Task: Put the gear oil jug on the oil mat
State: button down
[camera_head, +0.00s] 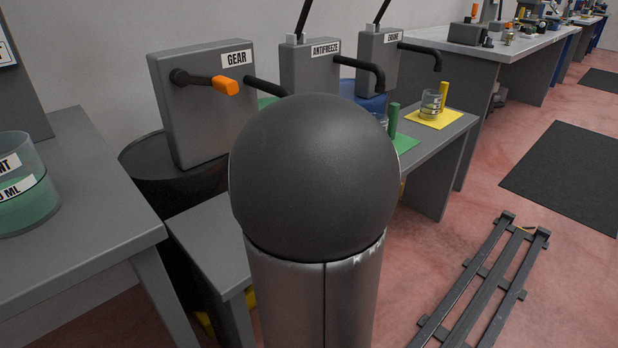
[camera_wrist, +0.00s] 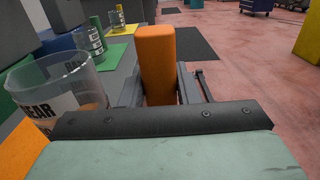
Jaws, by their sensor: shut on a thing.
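The gear oil jug (camera_wrist: 38,98) is a clear beaker with a "GEAR" label and amber liquid at the bottom, at the left of the wrist view. It looks upright. My gripper (camera_wrist: 158,88) is shut on its upright orange handle (camera_wrist: 157,50), with a grey finger on each side. The oil mat (camera_wrist: 16,152) is orange and shows at the lower left, beside and under the jug in the picture. I cannot tell whether the jug touches it. In the head view my arm hides the jug, the mat and my gripper.
A green mat (camera_head: 404,144) and a yellow mat (camera_head: 434,119) with a jug (camera_head: 431,103) lie farther along the bench. The gear dispenser (camera_head: 205,105), with an orange-tipped lever (camera_head: 225,86), stands behind. A jug of green liquid (camera_head: 22,190) stands on the left table.

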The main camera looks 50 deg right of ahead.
jog(key=w+r+p, duration=0.1)
jog(key=p, duration=0.2)
jog(key=shift+w+d+r+p, duration=0.1)
jog(key=shift+r+p, duration=0.05)
jog(key=shift+p, duration=0.2)
jog(key=p, duration=0.3)
jog(key=shift+w+p, duration=0.3)
jog(key=shift+w, duration=0.05)
jog(key=w+f+b, duration=0.1)
jog(key=w, duration=0.4)
jog(key=w+d+f+b, duration=0.1)
jog(key=w+f, duration=0.1)
jog(key=w, duration=0.3)
jog(key=w+f+b, duration=0.1)
jog(key=w, duration=0.4)
jog(key=shift+d+f+b, duration=0.35)
jog(key=shift+d+f, duration=0.05)
jog(key=c, duration=1.1)
grip_release()
jog(key=shift+f, duration=0.15)
